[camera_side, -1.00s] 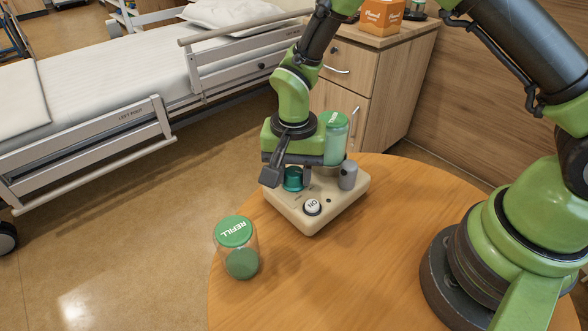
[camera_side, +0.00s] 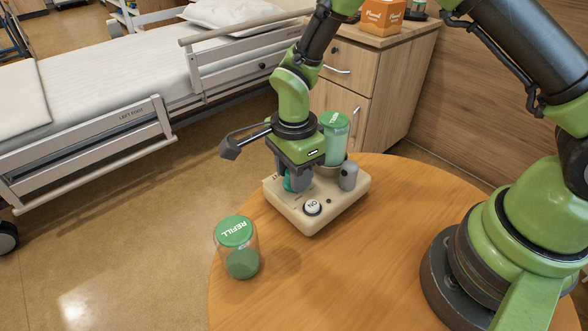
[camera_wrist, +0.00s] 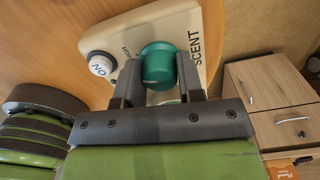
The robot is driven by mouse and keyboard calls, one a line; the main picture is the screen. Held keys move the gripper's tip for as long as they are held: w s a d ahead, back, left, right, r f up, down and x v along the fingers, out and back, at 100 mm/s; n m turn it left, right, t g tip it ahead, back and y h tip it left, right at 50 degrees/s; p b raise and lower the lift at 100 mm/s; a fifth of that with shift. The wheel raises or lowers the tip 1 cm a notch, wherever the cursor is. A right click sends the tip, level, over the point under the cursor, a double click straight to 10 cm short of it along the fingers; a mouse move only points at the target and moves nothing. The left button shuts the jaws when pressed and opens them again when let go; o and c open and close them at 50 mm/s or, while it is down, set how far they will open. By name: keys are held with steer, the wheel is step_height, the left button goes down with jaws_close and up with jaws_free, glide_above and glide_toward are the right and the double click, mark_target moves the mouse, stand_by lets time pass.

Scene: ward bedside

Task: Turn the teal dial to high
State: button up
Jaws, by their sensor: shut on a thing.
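The teal dial (camera_wrist: 158,66) sits on the beige device (camera_side: 318,222) on the round table. In the wrist view it is between the two fingers of my gripper (camera_wrist: 160,85), which is shut on it. In the side view my gripper (camera_side: 297,178) is over the dial and hides most of it; only a teal sliver (camera_side: 288,183) shows. The wrist view shows part of a word beside the dial and the word SCENT on the device. The dial's pointer setting cannot be read clearly.
A white ON button (camera_side: 312,207) and a grey post (camera_side: 348,177) are on the device. A green-lidded bottle (camera_side: 335,142) stands at its back. A REFILL jar (camera_side: 237,247) stands at the table's left edge. The table's front is clear.

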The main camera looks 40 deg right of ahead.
steer(key=shift+w+m, duration=0.1)
steer(key=shift+m, duration=0.4)
steer(key=o, duration=0.9)
step_height(320, 180, up, 10)
steer(key=shift+f, duration=0.1)
stand_by(0.3)
